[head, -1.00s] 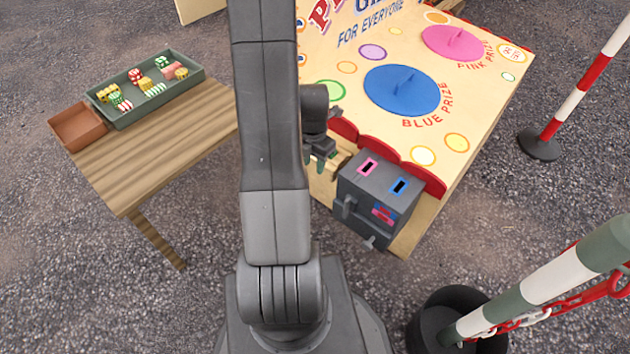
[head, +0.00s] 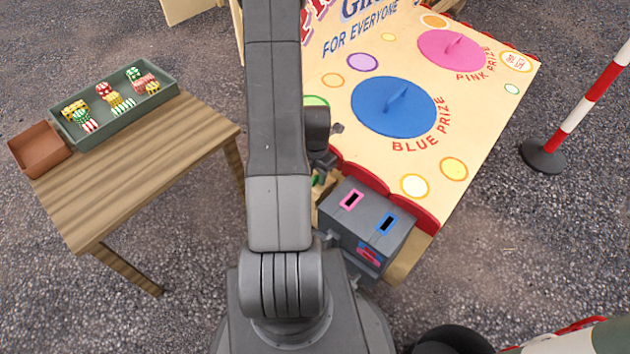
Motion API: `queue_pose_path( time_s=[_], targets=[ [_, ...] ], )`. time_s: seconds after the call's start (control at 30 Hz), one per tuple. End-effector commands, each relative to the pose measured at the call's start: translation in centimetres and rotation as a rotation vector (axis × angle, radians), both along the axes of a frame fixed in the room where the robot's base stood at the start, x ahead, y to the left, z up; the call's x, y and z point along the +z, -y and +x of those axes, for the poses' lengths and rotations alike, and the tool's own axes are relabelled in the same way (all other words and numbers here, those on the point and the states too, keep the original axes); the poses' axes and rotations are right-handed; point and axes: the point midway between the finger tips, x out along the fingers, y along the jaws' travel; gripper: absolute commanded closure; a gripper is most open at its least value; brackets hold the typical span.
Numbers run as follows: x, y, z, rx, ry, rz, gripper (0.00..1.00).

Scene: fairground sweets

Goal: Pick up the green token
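My gripper (head: 323,160) is just right of my arm, above the left side of the grey slotted box. It is small and dark here, and I cannot tell whether its fingers are open or shut. A small green piece (head: 318,179), possibly the green token, shows directly below it by a light wooden part (head: 326,190). My arm and gripper partly hide this spot, so I cannot tell whether they touch.
The grey box (head: 365,222) has a pink slot and a blue slot. The game board (head: 450,120) carries blue and pink discs. A wooden table (head: 150,155) at left holds a green tray (head: 100,133) of striped sweets and a brown tray (head: 38,150). A striped post stands right.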

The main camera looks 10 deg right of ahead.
Motion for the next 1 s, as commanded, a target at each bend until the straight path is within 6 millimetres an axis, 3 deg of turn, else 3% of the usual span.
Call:
queue_pose_path(
  time_s=[0.07,0.23,0.63,1.0],
  targets=[
    [0.0,0.0,0.0,0.000,0.000,0.000,0.69],
    [0.0,0.0,0.0,0.000,0.000,0.000,1.00],
    [0.7,0.0,0.1,0.000,0.002,-0.001,1.00],
    [7.1,0.0,0.1,0.000,0.003,-0.001,1.00]
  ],
)
